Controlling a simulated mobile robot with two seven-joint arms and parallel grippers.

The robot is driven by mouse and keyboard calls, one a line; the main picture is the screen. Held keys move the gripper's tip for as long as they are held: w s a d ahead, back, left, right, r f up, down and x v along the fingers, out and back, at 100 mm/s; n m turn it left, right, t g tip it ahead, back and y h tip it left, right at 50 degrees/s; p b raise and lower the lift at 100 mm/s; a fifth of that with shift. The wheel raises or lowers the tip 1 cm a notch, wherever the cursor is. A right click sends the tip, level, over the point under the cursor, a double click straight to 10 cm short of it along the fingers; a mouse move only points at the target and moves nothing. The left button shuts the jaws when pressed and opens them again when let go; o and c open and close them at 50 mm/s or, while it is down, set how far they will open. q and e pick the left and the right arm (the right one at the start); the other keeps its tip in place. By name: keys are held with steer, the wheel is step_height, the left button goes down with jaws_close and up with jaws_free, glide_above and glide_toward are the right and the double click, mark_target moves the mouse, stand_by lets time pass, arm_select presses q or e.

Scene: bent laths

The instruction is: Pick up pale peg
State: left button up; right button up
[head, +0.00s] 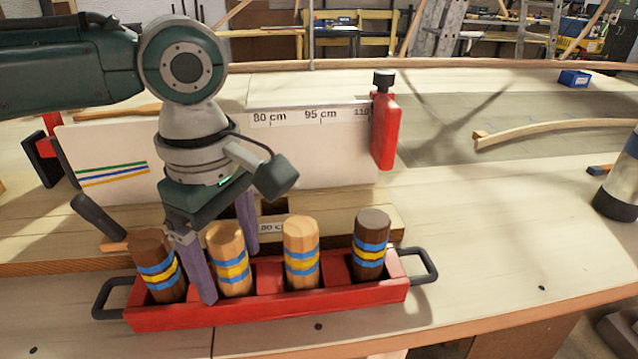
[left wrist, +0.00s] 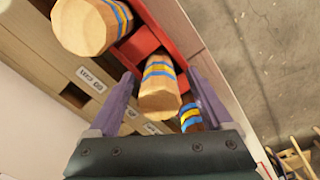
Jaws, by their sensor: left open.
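Two pale pegs with blue and yellow bands stand in the red tray (head: 345,303). The left pale peg (head: 233,268) is between the purple fingers of my left gripper (head: 230,276), which is open around it, one finger in front and one behind. In the left wrist view, this pale peg (left wrist: 160,95) shows between the spread fingers (left wrist: 160,75), with gaps visible beside it. The other pale peg (head: 301,258) stands to its right and also shows in the left wrist view (left wrist: 88,25). My right gripper is not in view.
Dark brown pegs stand at the tray's left end (head: 155,262) and right end (head: 371,240). Black handles stick out at both ends. A white board (head: 310,150) with a red clamp (head: 385,130) stands behind.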

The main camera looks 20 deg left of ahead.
arm_select(q)
steer(key=shift+f, duration=0.1)
steer(key=shift+c, duration=0.4)
jaws_close()
